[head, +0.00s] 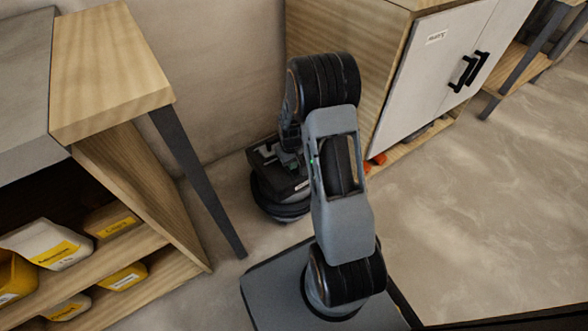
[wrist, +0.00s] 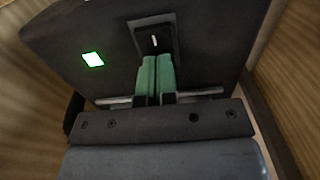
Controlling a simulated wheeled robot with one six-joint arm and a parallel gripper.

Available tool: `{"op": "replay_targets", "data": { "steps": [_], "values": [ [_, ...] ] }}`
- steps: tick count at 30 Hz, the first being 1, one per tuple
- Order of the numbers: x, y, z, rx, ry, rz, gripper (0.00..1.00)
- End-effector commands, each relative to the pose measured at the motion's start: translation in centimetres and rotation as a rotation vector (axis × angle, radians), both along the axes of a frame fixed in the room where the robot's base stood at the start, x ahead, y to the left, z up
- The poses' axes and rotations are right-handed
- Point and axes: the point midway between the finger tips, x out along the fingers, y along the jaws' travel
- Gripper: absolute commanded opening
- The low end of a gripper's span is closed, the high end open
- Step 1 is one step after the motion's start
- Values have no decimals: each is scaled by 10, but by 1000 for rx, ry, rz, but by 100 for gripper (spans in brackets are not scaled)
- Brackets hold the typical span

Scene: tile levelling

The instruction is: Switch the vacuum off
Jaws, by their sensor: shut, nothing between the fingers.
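The vacuum (head: 279,193) is a dark unit with a round base, standing on the floor between the wooden shelf and the cabinet, partly hidden by my arm. In the wrist view its dark face (wrist: 205,60) fills the middle. A small light (wrist: 92,59) on that face is lit bright green. The switch (wrist: 154,41) is a dark panel with a small white mark, right of the light. My gripper (wrist: 158,58) has green fingers pressed together, empty, with their tips at the lower edge of the switch panel. I cannot tell whether they touch it.
A wooden shelf (head: 140,180) with several yellow-labelled containers stands on the left, its dark leg (head: 197,180) close to the vacuum. A cabinet (head: 440,60) with pale doors and black handles stands at the right. The floor (head: 480,190) on the right is clear.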

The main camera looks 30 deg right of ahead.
Motion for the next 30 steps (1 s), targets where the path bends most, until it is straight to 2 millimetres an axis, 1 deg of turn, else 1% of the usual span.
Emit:
{"op": "replay_targets", "data": {
  "steps": [5,25,30],
  "values": [
    [0,0,8,0,0,0,0],
    [0,0,64,0,0,0,0],
    [0,0,71,0,0,0,0]
  ]
}}
